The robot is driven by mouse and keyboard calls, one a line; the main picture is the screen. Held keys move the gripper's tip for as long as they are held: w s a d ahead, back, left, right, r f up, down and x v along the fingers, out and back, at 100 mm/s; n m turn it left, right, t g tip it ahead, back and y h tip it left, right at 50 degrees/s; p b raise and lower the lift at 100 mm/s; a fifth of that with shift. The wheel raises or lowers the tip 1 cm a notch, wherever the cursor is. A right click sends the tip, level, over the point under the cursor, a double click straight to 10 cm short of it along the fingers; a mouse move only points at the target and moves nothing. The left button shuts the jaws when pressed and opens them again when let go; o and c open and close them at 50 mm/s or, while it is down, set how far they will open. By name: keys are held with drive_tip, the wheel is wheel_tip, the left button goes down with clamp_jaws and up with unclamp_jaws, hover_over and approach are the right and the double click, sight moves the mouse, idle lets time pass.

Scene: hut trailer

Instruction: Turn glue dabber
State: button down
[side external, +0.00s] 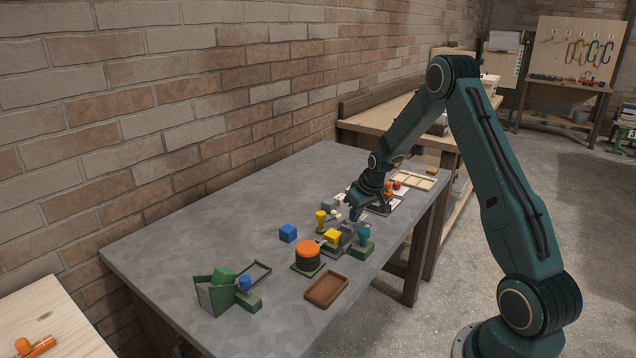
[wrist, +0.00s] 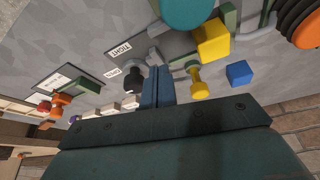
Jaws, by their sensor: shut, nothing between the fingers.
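My gripper (side external: 355,214) points down low over the middle of the grey table. Its two blue fingers (wrist: 157,72) are together with nothing between them. No object is plainly marked as the glue dabber, and I cannot tell which it is. A yellow knob-handled piece (side external: 320,217) stands left of my gripper; it also shows right of the fingers in the wrist view (wrist: 197,80). A black knob (wrist: 131,80) shows close left of the fingers, by a plate labelled TIGHT (wrist: 125,48). I cannot tell whether the fingers touch either piece.
A yellow block (side external: 333,237), a teal round-topped piece (side external: 364,234), a blue cube (side external: 288,232) and an orange-topped black cylinder (side external: 307,254) stand nearby. A brown tray (side external: 326,289) lies in front, a divided wooden tray (side external: 413,181) behind.

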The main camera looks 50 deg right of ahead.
sight(339, 217)
drive_tip(key=f, duration=0.1)
drive_tip(key=w+f, duration=0.2)
drive_tip(key=shift+w+d, duration=0.1)
drive_tip(key=shift+d, duration=0.15)
drive_tip(key=shift+w+d, duration=0.2)
drive_tip(key=shift+w, duration=0.5)
drive_tip(key=shift+w+d, duration=0.15)
drive_tip(key=shift+w, duration=0.55)
drive_tip(key=shift+w+d+n+y, duration=0.3)
drive_tip(key=shift+w+d+n, duration=0.2)
drive_tip(key=shift+w+d, duration=0.2)
drive_tip(key=shift+s, duration=0.1)
drive_tip(key=shift+s, duration=1.75)
drive_tip(key=v, duration=1)
drive_tip(key=shift+s+d, duration=0.2)
